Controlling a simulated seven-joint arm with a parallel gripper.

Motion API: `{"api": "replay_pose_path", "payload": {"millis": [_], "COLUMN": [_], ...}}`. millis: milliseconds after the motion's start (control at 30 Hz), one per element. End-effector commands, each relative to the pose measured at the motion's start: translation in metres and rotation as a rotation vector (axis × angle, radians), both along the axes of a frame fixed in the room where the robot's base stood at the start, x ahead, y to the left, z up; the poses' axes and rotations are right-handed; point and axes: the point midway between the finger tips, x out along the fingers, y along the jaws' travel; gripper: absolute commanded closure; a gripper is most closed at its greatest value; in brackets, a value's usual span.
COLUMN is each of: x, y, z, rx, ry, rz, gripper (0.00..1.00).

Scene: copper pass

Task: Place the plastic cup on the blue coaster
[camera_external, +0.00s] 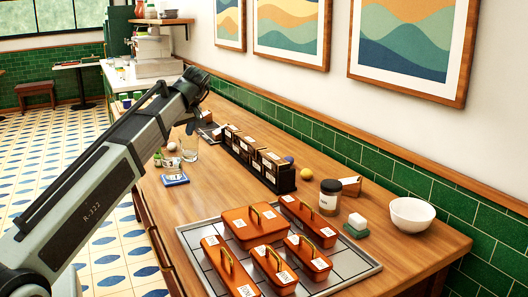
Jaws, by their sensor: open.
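A clear, see-through cup (190,150) stands on the wooden counter near its left edge, below the end of my arm. A small flat blue item (174,180) with a pale patch on top lies nearer the camera, apart from the cup. It may be a packet; I cannot tell whether it is the blue coaster, and no other blue coaster shows clearly. My gripper (191,127) is open, small and dark at the end of the arm, above and slightly behind the cup. Its fingers are hard to make out, and I cannot tell whether they touch anything.
A dark divided rack (258,161) stands along the counter's middle. A metal tray (190,238) with several orange lidded boxes fills the front. A jar (329,197), a sponge (356,225) and a white bowl (411,216) stand at right. Small items crowd the cup's left.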

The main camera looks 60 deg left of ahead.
Motion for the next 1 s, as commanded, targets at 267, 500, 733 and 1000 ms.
{"api": "replay_pose_path", "payload": {"millis": [267,500,733,1000], "x": [0.003,0.003,-0.006,-0.063], "y": [-0.006,-0.007,0.026,0.164], "z": [0.012,0.012,0.007,-0.015], "rx": [0.0,0.0,0.052,0.3], "ry": [-0.001,0.0,0.004,0.038], "rz": [0.0,0.0,0.044,0.194], "gripper": [0.0,0.0,0.0,0.0]}}
